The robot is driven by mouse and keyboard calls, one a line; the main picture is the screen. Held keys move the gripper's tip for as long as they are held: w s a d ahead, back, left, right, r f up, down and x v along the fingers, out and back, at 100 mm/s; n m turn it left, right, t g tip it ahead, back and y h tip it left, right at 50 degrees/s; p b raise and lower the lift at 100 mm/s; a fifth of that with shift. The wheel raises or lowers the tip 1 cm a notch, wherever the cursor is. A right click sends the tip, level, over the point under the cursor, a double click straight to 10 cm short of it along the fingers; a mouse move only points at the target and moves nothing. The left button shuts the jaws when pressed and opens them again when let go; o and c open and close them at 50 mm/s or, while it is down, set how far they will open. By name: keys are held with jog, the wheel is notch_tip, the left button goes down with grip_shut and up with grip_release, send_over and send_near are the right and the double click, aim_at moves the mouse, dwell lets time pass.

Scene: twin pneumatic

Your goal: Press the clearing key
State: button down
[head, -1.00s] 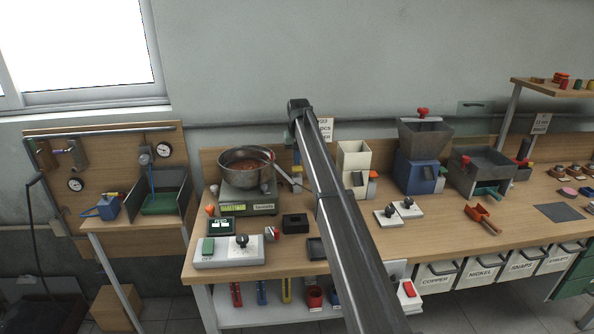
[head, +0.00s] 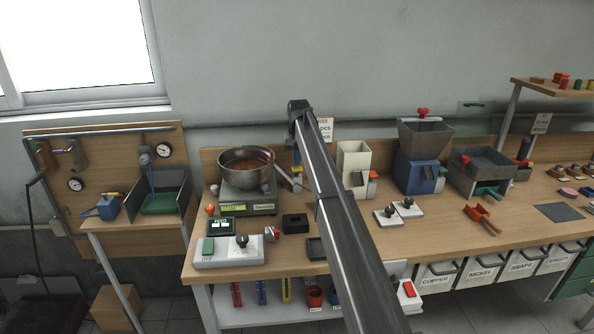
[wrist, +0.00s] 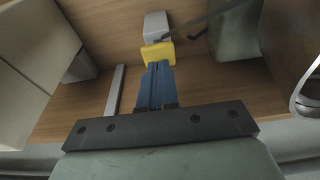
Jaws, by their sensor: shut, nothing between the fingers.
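A yellow key (wrist: 158,53) on a small grey block (wrist: 154,27) shows in the wrist view, standing on the wooden bench; no lettering on it is readable, but it fits the clearing key. My gripper (wrist: 155,66) is shut and empty, its blue fingers together. The fingertips are right at the near edge of the yellow key and overlap it in the picture; I cannot tell if they press on it. In the head view my arm covers most of this spot, and only a bit of the blue fingers shows between the pot and the arm.
A metal pot (head: 247,172) on a green scale (head: 247,203) stands left of my gripper, its handle reaching toward it. A cream bin (head: 353,160) stands to the right. A white panel (head: 229,257) with a green button and a black knob lies at the front left.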

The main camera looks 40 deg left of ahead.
aim_at(297, 168)
jog(key=shift+f, duration=1.35)
notch_tip(297, 168, up, 6)
jog(key=shift+r, duration=0.1)
